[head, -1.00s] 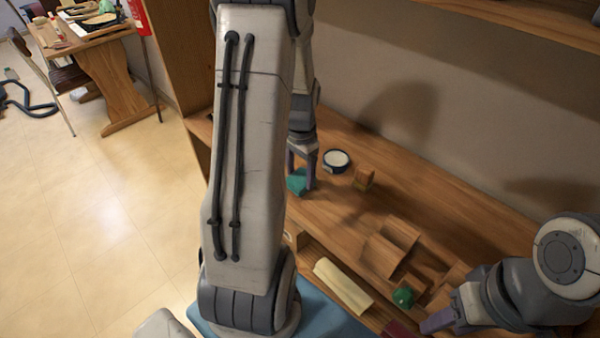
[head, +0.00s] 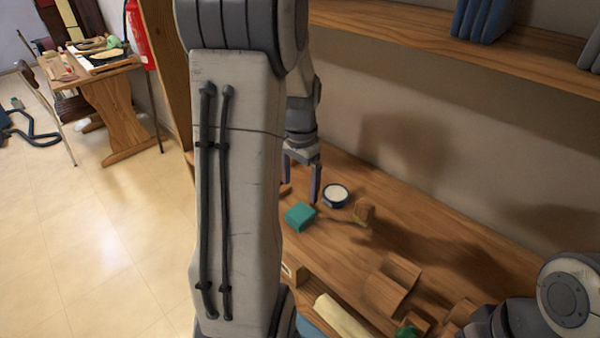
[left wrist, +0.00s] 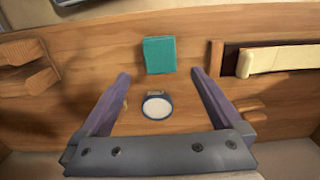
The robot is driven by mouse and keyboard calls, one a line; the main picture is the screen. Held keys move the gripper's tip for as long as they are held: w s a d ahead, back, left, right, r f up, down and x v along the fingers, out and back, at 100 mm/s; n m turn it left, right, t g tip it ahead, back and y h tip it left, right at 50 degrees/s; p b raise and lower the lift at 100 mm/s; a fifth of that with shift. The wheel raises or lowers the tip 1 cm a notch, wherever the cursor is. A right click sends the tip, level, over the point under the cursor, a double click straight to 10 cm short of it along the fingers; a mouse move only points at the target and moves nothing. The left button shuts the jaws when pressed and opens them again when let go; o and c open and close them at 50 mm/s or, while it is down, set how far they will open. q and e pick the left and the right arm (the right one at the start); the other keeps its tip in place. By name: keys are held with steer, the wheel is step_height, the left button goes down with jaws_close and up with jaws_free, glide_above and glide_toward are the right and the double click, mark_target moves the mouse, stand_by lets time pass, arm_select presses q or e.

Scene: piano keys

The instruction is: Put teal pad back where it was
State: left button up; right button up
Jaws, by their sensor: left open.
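The teal pad (head: 299,216) lies flat on the wooden shelf board, left of a round white-topped tin. In the left wrist view the teal pad (left wrist: 159,55) lies beyond the fingertips and roughly between their lines. My left gripper (head: 301,185) is open and empty, raised above the board behind the pad.
The round tin (head: 335,195) and a small wooden block (head: 363,211) stand close to the pad. A wooden holder (head: 392,284), a cream roll (head: 341,317) and a green object (head: 405,331) are nearer the front. An upper shelf (head: 400,36) runs overhead.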

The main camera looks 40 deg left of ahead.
arm_select(q)
steer(key=s+d+r+m, duration=0.1)
steer(key=s+d, duration=0.1)
steer(key=d, duration=0.6)
steer(key=s+d+r+m, duration=0.2)
steer(key=s+d, duration=0.1)
steer(key=d, duration=0.6)
steer(key=s+d+r+m, duration=0.1)
steer(key=s+d, duration=0.1)
steer(key=d, duration=0.7)
steer(key=shift+s+r+h, duration=0.15)
steer(key=shift+s+h, duration=0.15)
steer(key=shift+s, duration=0.05)
steer(key=s+d+f+m, duration=0.1)
steer(key=s+d+m, duration=0.1)
steer(key=s+d, duration=0.3)
steer(key=s, duration=0.3)
steer(key=shift+s, duration=0.4)
